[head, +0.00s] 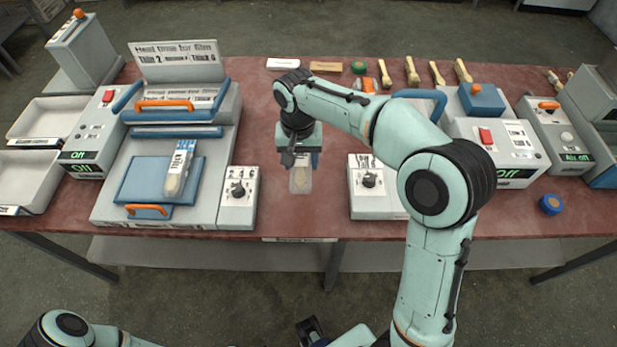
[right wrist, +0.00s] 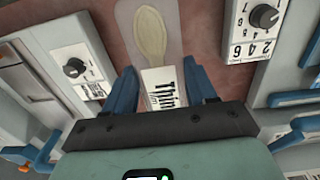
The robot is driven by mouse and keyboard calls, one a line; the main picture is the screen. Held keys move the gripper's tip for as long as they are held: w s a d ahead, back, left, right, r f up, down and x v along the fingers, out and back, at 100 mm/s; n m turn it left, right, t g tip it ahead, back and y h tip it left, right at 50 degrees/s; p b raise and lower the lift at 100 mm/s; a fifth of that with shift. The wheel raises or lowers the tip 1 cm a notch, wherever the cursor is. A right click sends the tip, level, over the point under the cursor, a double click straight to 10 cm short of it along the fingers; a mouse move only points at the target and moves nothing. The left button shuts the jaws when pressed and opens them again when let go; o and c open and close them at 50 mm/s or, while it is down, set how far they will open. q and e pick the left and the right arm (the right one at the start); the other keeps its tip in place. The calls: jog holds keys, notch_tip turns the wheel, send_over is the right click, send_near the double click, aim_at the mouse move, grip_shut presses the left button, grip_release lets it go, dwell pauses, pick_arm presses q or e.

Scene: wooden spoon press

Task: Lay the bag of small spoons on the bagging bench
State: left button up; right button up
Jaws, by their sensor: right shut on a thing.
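My right gripper (head: 300,157) is shut on the labelled end of a clear bag (head: 300,181) with a pale wooden spoon inside. In the right wrist view the bag (right wrist: 150,35) reaches out beyond the blue fingers (right wrist: 166,90), over the red bench top. The bench (head: 262,148) lies under it; I cannot tell whether the bag touches it. Another bag with a spoon (head: 179,170) lies on the blue plate of the left machine.
Two dial boxes (head: 238,198) (head: 368,187) flank the bag. The sealing machine (head: 213,200) with orange handles stands left, and white trays (head: 48,118) beyond it. Several wooden spoons (head: 412,73) lie at the back. More machines (head: 506,150) and a blue roll (head: 550,204) are at right.

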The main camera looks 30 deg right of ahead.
notch_tip(320, 180, down, 13)
jog(key=shift+f+b, duration=0.2)
jog(key=shift+b, duration=0.4)
jog(key=shift+f, duration=0.1)
jog(key=o, duration=1.2)
notch_tip(320, 180, up, 12)
jog(key=shift+a+r+p, duration=0.1)
jog(key=shift+r+p, duration=0.05)
jog(key=shift+p, duration=0.5)
